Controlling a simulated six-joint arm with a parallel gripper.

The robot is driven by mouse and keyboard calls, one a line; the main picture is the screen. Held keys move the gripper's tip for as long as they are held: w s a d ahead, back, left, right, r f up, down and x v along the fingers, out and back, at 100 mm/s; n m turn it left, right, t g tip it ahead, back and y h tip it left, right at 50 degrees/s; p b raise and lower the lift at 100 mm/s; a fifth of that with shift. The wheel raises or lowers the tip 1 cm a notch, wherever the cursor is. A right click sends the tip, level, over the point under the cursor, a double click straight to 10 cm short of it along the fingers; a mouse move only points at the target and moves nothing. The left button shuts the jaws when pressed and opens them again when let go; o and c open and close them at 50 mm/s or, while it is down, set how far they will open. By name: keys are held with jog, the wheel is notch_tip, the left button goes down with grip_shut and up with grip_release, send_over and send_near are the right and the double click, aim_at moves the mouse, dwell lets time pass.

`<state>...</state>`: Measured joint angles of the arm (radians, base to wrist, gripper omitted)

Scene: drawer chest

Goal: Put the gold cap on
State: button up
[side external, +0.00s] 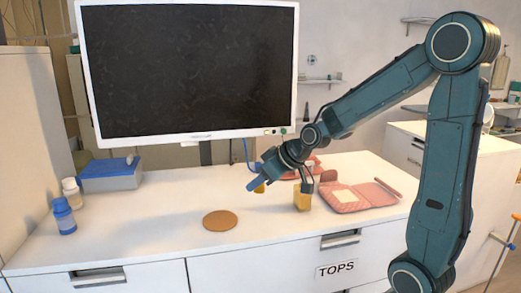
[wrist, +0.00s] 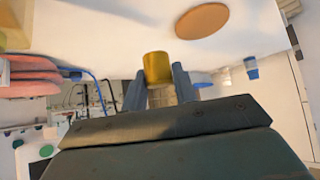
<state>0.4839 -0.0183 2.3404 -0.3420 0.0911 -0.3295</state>
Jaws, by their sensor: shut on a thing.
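The gold cap (wrist: 157,68) is held between the two fingers of my gripper (wrist: 160,82) in the wrist view. In the side view the cap (side external: 259,188) shows only as a small gold patch by my gripper (side external: 260,183), above the counter. A yellow jar (side external: 303,198) stands upright on the counter, to the right of the cap in the side view. A dark part of my arm covers some of its top, so I cannot tell if the jar is open. A yellowish shape (wrist: 14,28) at the left edge of the wrist view may be this jar.
A flat orange-brown disc (side external: 220,220) lies on the counter (side external: 150,235) in front. A pink folder (side external: 362,196) lies right of the jar. A blue box (side external: 110,175), white bottle (side external: 72,191) and blue bottle (side external: 64,217) stand left. A monitor (side external: 190,75) rises behind.

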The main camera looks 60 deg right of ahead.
notch_tip(320, 180, up, 11)
jog(key=shift+f, duration=0.2)
jog(key=shift+d+f, duration=0.1)
dwell(0.7)
jog(key=shift+s+d+f+m+g+h, duration=0.4)
jog(key=shift+s+d+m+g+h, duration=0.25)
jog(key=shift+s+d+m+h, duration=1)
jog(key=shift+s+d+f+m+g+h, duration=0.4)
jog(key=shift+s+d+m+g+h, duration=0.5)
jog(key=shift+m, duration=1.25)
jog(key=shift+s+d+f+m+g+h, duration=0.45)
jog(key=shift+s+d+m+h, duration=0.9)
jog(key=shift+s+d+m, duration=0.45)
jog(key=shift+w+d, duration=0.1)
jog(key=shift+f, duration=2.4)
